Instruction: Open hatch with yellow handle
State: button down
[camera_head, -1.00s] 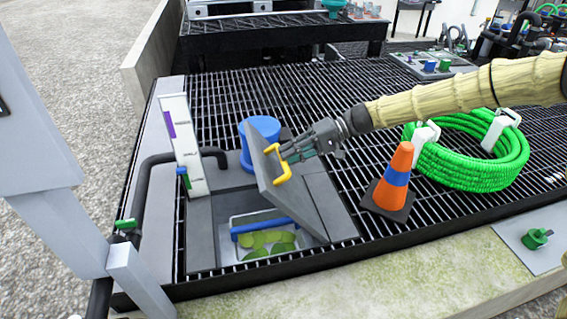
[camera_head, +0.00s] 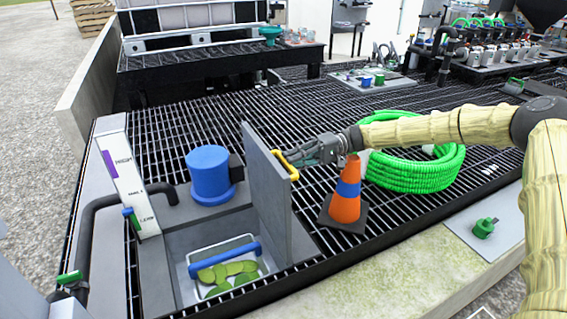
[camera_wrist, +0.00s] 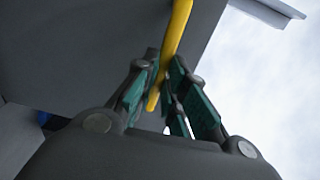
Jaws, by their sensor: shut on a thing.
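The grey hatch (camera_head: 266,190) stands about upright on the right side of its opening in the grating. Its yellow handle (camera_head: 290,172) is on the hatch's right face in the head view. My gripper (camera_head: 294,157) is shut on the handle; in the wrist view the green finger pads (camera_wrist: 168,95) sit on both sides of the yellow bar (camera_wrist: 178,38). The opening below shows a tray (camera_head: 203,292) with a blue bar and several green leaf-like pieces.
An orange cone (camera_head: 346,205) with a blue band stands just right of the hatch, below my arm. A coiled green hose (camera_head: 420,172) lies behind it. A blue cylinder (camera_head: 209,172) and a white marked post (camera_head: 128,185) stand left of the hatch.

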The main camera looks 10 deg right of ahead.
jog(key=shift+s+d+f, duration=0.1)
jog(key=shift+d+f, duration=0.25)
jog(key=shift+f, duration=0.45)
jog(key=c, duration=1.5)
grip_release()
jog(key=shift+r, duration=0.35)
jog(key=v, duration=1.2)
jog(key=shift+f, duration=0.1)
